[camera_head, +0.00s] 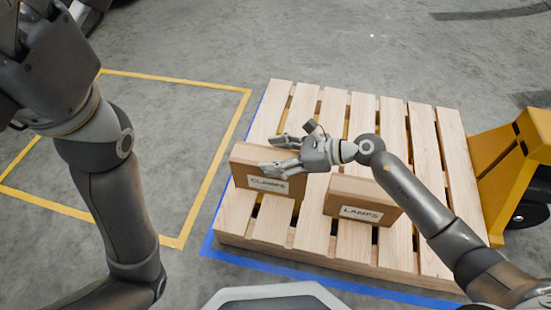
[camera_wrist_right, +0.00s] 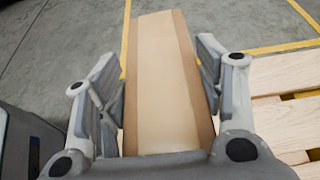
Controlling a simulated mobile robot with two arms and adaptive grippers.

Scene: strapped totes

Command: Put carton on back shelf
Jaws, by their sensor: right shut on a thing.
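A brown carton labelled CLAMPS (camera_head: 258,182) is at the left edge of the wooden pallet (camera_head: 437,160). My right gripper (camera_head: 280,155) is shut on this carton from above, with a finger on each side. In the right wrist view the carton (camera_wrist_right: 162,70) stretches away between the two fingers of the right gripper (camera_wrist_right: 158,88). I cannot tell whether it rests on the slats or is slightly raised. A second carton labelled LAMPS (camera_head: 360,205) sits on the pallet to its right, under my right forearm. My left arm rises at the left; its fingers are out of frame. No shelf shows.
Yellow tape (camera_head: 215,165) outlines an empty floor area left of the pallet. Blue tape (camera_head: 300,272) runs along the pallet's near and left edges. A yellow pallet jack (camera_head: 510,170) stands at the right. Open grey floor (camera_head: 210,45) lies beyond.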

